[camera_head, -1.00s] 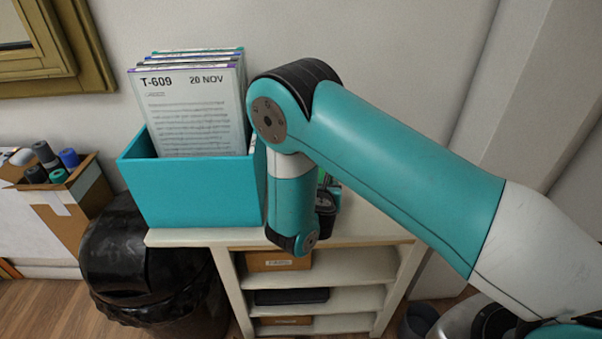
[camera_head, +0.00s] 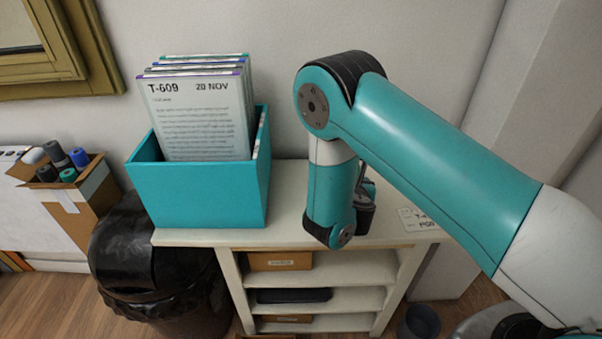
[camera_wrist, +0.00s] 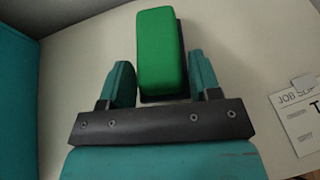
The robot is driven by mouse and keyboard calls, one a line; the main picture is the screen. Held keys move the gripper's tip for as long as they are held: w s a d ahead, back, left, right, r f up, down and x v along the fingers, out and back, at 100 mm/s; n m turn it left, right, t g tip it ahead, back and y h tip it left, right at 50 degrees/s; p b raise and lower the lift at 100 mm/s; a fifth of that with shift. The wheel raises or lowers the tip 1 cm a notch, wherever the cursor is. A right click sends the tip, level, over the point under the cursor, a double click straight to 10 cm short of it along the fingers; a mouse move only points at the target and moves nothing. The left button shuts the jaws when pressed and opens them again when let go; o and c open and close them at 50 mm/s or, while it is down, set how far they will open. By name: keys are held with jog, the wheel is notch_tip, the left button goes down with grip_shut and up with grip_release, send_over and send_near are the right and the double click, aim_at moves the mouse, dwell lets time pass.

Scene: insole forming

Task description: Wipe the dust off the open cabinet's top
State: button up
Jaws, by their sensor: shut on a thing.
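The open cabinet (camera_head: 285,222) has a pale top and open shelves. In the wrist view its top (camera_wrist: 75,60) fills most of the picture; I cannot make out dust on it. My gripper (camera_wrist: 160,78) is shut on a green block (camera_wrist: 160,45) with a dark underside. The block is over the cabinet top; whether it touches the surface I cannot tell. In the head view my arm hides the block and the fingers, over the right half of the top.
A teal box (camera_head: 200,195) of upright sheets stands on the top's left part; its side (camera_wrist: 18,100) edges the wrist view. A printed job slip (camera_head: 412,222) lies at the right end. A black bin (camera_head: 150,265) and a carton of rolls (camera_head: 80,195) are left.

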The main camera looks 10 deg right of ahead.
jog(key=shift+r+p, duration=2.2)
jog(key=shift+r, duration=0.5)
